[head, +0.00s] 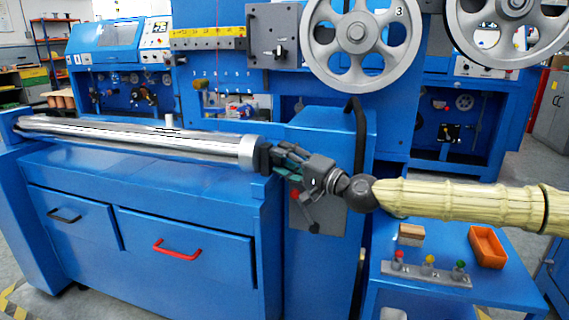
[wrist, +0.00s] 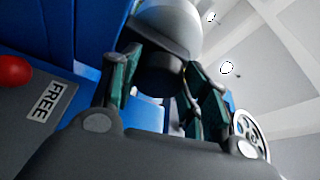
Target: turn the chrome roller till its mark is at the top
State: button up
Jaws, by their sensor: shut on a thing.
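The chrome roller (head: 140,138) lies along the top of the blue machine, with a pale collar (head: 247,154) at its right end. A short black end piece (head: 262,159) sticks out from it. My gripper (head: 277,158) reaches it from the right and is shut on this black end piece. In the wrist view the dark end piece (wrist: 160,76) sits between my two green-padded fingers, with the pale roller end (wrist: 172,22) beyond it. Dark lines run along the roller in the head view; I cannot tell whether one is the mark or a reflection.
A panel with a red knob (wrist: 14,71) and a "FREE" label (wrist: 49,102) lies close below my gripper. A large spoked wheel (head: 357,36) stands behind. A blue side table (head: 440,285) holds an orange tray (head: 487,246).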

jog(key=shift+f, duration=0.15)
jog(key=o, duration=1)
jog(key=shift+s+d, duration=0.1)
jog(key=shift+d, duration=0.05)
jog(key=v, duration=1.1)
jog(key=shift+s+d, duration=0.3)
